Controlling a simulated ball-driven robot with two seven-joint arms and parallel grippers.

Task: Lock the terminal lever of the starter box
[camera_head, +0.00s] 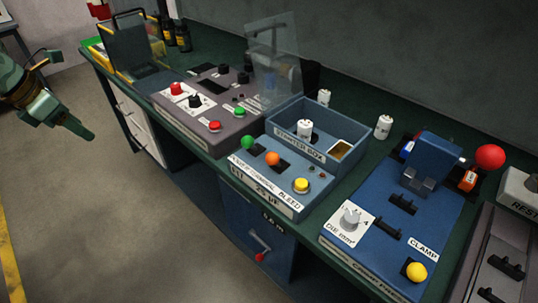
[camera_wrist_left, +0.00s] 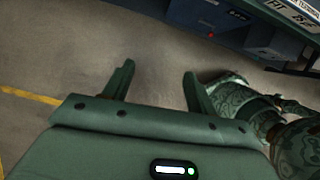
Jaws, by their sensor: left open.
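The starter box (camera_head: 345,160) is a blue-grey open box at the middle of the bench in the head view. Its front panel has a green-knobbed lever (camera_head: 247,142), an orange-knobbed lever (camera_head: 272,158) and a yellow button (camera_head: 301,185). The orange lever is above the terminal label; its exact throw is hard to read. My left gripper (camera_head: 76,96) is open and empty, left of the bench and well away from the box. Its spread fingers also show in the left wrist view (camera_wrist_left: 158,70) over bare floor. My right gripper is not in view.
A grey console with a raised clear cover (camera_head: 273,60) stands left of the box. A blue clamp station (camera_head: 395,235) with a red ball lever (camera_head: 490,157) is to the right. A white tube (camera_head: 305,128) stands in the box. Floor before the bench is clear.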

